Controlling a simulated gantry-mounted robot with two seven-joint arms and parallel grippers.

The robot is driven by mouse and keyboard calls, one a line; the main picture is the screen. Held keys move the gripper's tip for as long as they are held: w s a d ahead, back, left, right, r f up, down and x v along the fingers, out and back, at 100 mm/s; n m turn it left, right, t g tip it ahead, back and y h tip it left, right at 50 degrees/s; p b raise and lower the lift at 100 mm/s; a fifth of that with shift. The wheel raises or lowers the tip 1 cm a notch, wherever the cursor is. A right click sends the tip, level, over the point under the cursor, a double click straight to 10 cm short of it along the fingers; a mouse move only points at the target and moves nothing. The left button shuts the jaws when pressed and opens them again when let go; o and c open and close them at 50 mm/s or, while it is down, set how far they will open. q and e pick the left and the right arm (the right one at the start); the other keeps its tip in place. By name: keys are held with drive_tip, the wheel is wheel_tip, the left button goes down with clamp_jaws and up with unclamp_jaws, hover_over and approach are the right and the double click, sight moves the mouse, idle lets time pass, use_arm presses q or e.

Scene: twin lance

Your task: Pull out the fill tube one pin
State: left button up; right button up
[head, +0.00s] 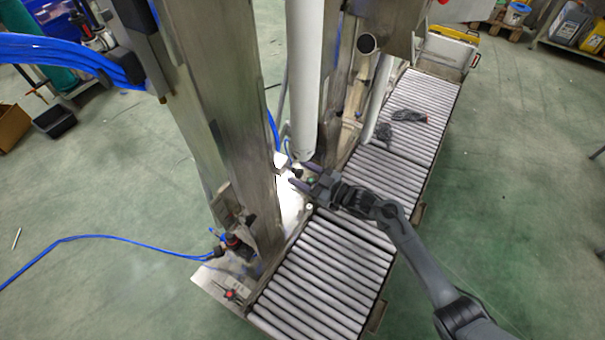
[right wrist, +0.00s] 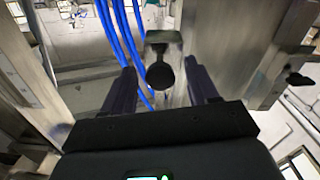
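A white fill tube (head: 303,90) hangs upright beside the steel column in the head view. Near its lower end is a small dark round knob (head: 297,172), which looks like the pin's head. The knob (right wrist: 160,76) shows in the right wrist view in front of a metal bracket (right wrist: 163,40). My right gripper (head: 301,174) reaches in from the right with its fingers around the knob's place. In the wrist view its fingers (right wrist: 161,75) are apart, one on each side of the knob, with gaps visible. My left gripper is not in view.
A roller conveyor (head: 325,262) runs below and beyond my right arm. A broad steel column (head: 225,110) stands left of the tube. Blue hoses (right wrist: 122,35) pass close behind the left finger. Dark cables (head: 408,117) lie on the far rollers. Green floor is clear at right.

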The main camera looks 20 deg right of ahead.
drive_tip(key=shift+s+d, duration=0.15)
drive_tip(key=shift+s, duration=0.05)
drive_tip(key=p+v, duration=0.2)
drive_tip(key=v, duration=0.8)
drive_tip(key=shift+s, duration=0.15)
